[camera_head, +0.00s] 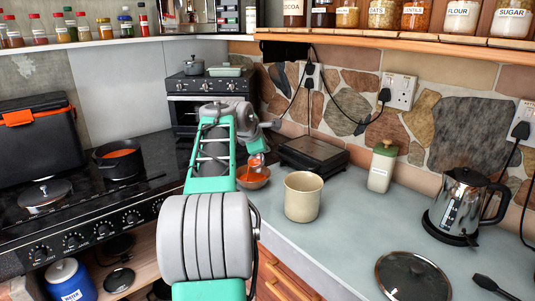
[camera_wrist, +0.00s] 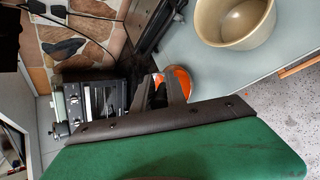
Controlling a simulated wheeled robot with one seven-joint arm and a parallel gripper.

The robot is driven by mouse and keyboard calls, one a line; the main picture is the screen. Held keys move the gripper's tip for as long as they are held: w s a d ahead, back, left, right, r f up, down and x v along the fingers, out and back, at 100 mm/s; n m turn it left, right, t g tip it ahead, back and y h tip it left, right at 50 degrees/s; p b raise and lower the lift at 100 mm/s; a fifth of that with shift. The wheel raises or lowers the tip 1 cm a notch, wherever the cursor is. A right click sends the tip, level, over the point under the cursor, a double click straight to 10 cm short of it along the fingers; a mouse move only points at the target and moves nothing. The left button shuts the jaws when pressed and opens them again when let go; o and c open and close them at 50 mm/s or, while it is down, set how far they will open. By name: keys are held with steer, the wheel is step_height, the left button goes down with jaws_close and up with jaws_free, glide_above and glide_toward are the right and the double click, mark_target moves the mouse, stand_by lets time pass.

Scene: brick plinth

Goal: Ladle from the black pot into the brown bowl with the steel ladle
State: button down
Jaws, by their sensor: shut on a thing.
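The black pot (camera_head: 120,160) stands on the hob at the left and holds orange-red liquid. The brown bowl (camera_head: 254,180) sits on the counter past my arm. My gripper is above the bowl, mostly hidden by my arm in the head view; its fingers (camera_wrist: 163,90) show in the wrist view. It is shut on the steel ladle (camera_head: 256,161), whose visible part is small, shiny and orange-red just over the bowl. The ladle's handle is hidden. In the wrist view an orange round patch (camera_wrist: 181,80) shows beyond the fingers; I cannot tell whether it is in bowl or ladle.
A beige pot (camera_head: 302,200) stands close right of the bowl, with a flat black appliance (camera_head: 312,153) behind. A cream canister (camera_head: 382,167), a kettle (camera_head: 460,205) and a glass lid (camera_head: 412,278) are further right. The counter's middle is clear.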

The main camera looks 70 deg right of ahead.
steer(key=w+a+f+g+h+b, duration=0.1)
steer(key=w+a+f+h+b, duration=0.1)
steer(key=f+b, duration=0.4)
steer(key=w+a+f+n+g+h+b, duration=0.1)
steer(key=a+f+h+b, duration=0.4)
steer(key=b, duration=1.1)
steer(key=w+a+f+n+g+h+b, duration=0.1)
steer(key=w+a+f+h+b, duration=0.2)
steer(key=f+b, duration=0.6)
steer(key=a+h+b, duration=0.1)
steer(key=h+b, duration=0.1)
steer(key=b, duration=0.1)
steer(key=shift+w+g+h, duration=0.4)
